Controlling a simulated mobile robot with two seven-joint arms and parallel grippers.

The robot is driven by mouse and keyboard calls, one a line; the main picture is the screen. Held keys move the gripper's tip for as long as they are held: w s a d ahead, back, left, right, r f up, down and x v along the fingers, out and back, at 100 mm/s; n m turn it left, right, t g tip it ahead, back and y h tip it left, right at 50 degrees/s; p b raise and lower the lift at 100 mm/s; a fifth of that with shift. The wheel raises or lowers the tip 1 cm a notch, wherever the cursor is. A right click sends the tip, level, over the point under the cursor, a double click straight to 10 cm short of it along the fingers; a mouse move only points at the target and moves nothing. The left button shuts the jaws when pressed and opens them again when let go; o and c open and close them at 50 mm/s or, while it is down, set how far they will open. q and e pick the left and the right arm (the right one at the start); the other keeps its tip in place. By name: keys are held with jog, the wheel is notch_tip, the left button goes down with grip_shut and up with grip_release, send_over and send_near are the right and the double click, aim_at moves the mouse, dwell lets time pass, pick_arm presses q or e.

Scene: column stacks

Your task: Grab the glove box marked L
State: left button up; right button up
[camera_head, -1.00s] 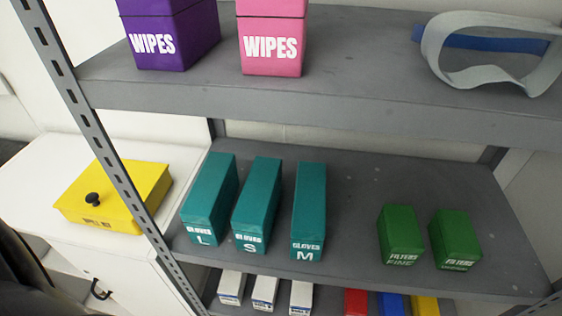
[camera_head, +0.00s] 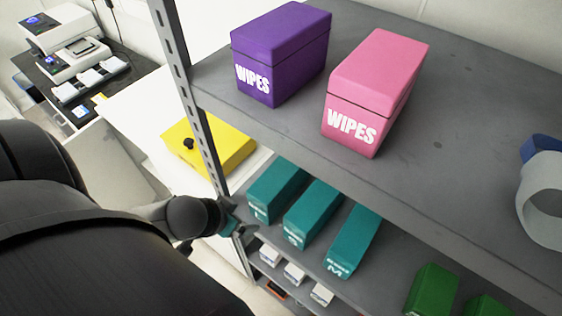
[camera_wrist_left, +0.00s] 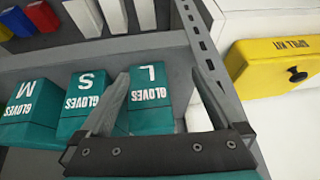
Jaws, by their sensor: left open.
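The teal glove box marked L (camera_head: 277,188) stands on the middle shelf, leftmost of three teal glove boxes. In the left wrist view its L face (camera_wrist_left: 150,95) shows upside down between the two fingers. My left gripper (camera_head: 246,226) is open and empty, just in front of that box near the shelf post. Its fingers also show in the left wrist view (camera_wrist_left: 160,77), pointing at the box; whether they reach past its front face I cannot tell. The boxes marked S (camera_head: 311,212) and M (camera_head: 353,240) stand to its right.
A slotted grey post (camera_head: 190,85) stands close left of the L box. The upper shelf (camera_head: 440,150) overhangs, with purple (camera_head: 282,52) and pink (camera_head: 377,90) wipes boxes. A yellow box (camera_head: 215,145) sits left beyond the post. Small white boxes (camera_head: 294,273) stand below.

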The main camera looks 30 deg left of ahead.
aim_at(277, 175)
pick_arm(q)
notch_tip(277, 175, up, 5)
jog(key=d+h, duration=0.1)
jog(key=d, duration=0.1)
jog(key=shift+w+d+r+p, duration=0.1)
jog(key=shift+w+p, duration=0.1)
jog(key=shift+w, duration=1.75)
jog(key=shift+w+d+f+p, duration=0.1)
jog(key=shift+w+p, duration=0.1)
jog(key=shift+w, duration=1.8)
jog(key=shift+w+d+r+p, duration=0.1)
jog(key=shift+w+p, duration=0.1)
jog(key=shift+w, duration=1.75)
jog(key=x, duration=0.4)
jog(key=shift+w+b, duration=0.1)
jog(key=shift+b, duration=0.25)
jog(key=shift+w+f, duration=0.15)
jog(key=shift+f, duration=0.3)
jog(key=shift+f, duration=0.25)
jog(key=shift+c, duration=0.2)
grip_shut()
